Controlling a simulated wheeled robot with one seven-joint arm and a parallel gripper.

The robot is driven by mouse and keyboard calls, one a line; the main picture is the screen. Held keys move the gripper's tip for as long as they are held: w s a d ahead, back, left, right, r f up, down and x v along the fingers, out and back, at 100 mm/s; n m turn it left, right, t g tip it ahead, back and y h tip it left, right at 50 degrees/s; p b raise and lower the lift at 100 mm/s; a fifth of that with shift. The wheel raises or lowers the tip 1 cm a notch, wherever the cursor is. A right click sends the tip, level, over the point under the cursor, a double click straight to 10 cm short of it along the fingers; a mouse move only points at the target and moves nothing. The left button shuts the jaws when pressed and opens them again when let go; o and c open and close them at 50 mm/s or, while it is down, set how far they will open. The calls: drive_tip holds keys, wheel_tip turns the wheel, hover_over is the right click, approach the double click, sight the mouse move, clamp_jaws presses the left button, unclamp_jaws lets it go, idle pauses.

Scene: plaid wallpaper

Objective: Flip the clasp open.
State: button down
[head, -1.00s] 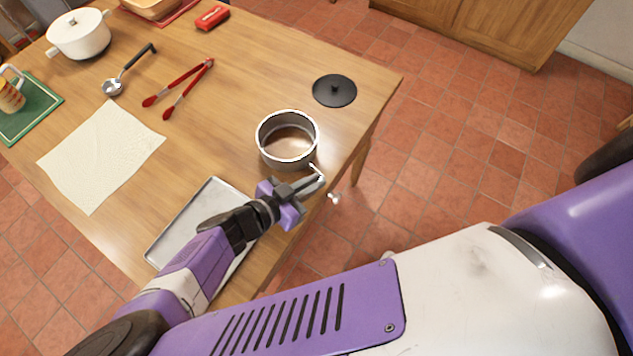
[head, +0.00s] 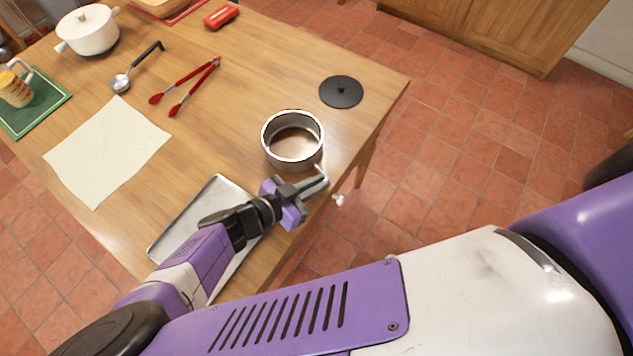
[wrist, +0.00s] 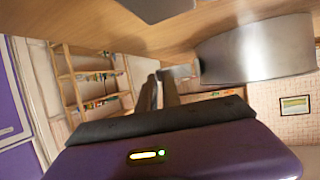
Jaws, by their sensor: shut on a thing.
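A round grey metal pan (head: 291,158) stands near the right edge of the wooden table. A thin metal clasp (head: 319,170) sticks out from its near right side. In the wrist view the pan (wrist: 258,52) is at the upper right, and the clasp (wrist: 184,71) reaches from its wall to my fingertips. My gripper (head: 321,184) is beside the pan, close to the table edge. In the wrist view my gripper (wrist: 160,82) has its fingers close together, shut on the clasp's end. The fingers partly hide the clasp.
A metal tray (head: 190,222) lies partly under my arm. A black lid (head: 341,92) lies beyond the pan. Red tongs (head: 187,88), a ladle (head: 135,68), a cloth (head: 105,155) and a white pot (head: 88,32) are farther left. Open floor lies right of the table.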

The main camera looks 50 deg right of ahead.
idle(0.3)
drive_tip(key=c, duration=1.5)
unclamp_jaws()
drive_tip(key=shift+a, duration=0.1)
drive_tip(key=b+v, duration=0.1)
drive_tip(key=v, duration=0.5)
drive_tip(key=shift+w+a, duration=0.15)
drive_tip(key=shift+a, duration=0.2)
drive_tip(key=shift+a+r, duration=0.3)
drive_tip(key=shift+a, duration=0.1)
drive_tip(key=shift+o, duration=0.3)
